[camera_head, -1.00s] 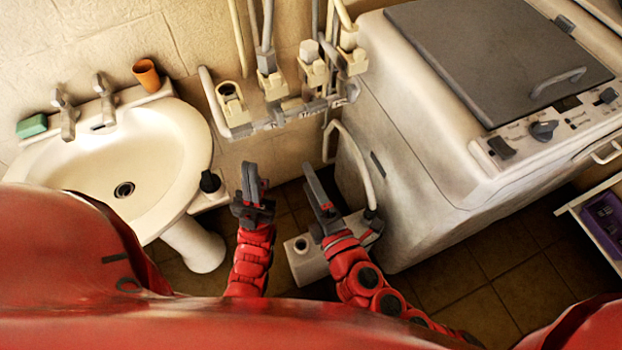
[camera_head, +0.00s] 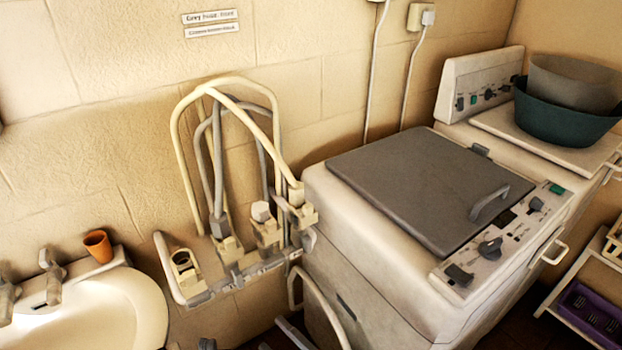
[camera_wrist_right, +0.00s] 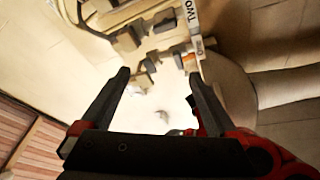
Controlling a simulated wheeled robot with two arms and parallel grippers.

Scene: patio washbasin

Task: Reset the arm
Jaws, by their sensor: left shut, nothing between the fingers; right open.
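My right gripper (camera_wrist_right: 159,76) is open in the right wrist view, with its two dark fingers apart and nothing between them. The rest of both arms is out of the head view.
The washbasin (camera_head: 105,305) with an orange cup (camera_head: 98,246) stands at left. Pipes and valves (camera_head: 230,255) stick out from the wall. The washing machine (camera_head: 330,215) fills the middle right, with a green tub (camera_head: 565,118) behind. A shelf holds a purple tray (camera_head: 590,312).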

